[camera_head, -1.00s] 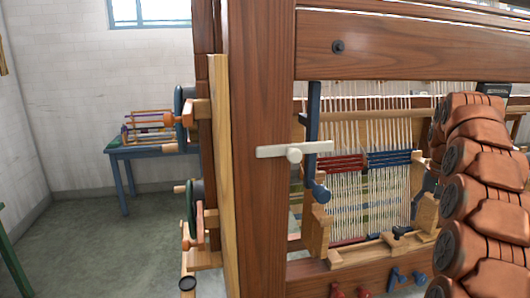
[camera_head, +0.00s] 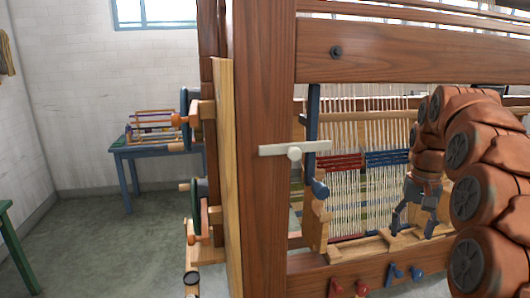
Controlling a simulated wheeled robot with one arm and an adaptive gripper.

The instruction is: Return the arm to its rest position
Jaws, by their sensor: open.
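My arm, with its orange-brown links and dark round joint caps, arches over at the right of the head view. My gripper (camera_head: 413,228) hangs from its far end, pointing down with its dark fingers spread and nothing between them. It appears in front of the lower right part of the loom's warp (camera_head: 345,210); I cannot tell how far it is from the loom. My arm hides part of the loom's right side.
The wooden loom's thick post (camera_head: 264,220) and top beam (camera_head: 420,45) fill the middle. A white handle (camera_head: 294,151) crosses the post. A blue table (camera_head: 165,150) with a wooden winder stands at the back left. A green table (camera_head: 12,240) is at the left edge. Floor between is clear.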

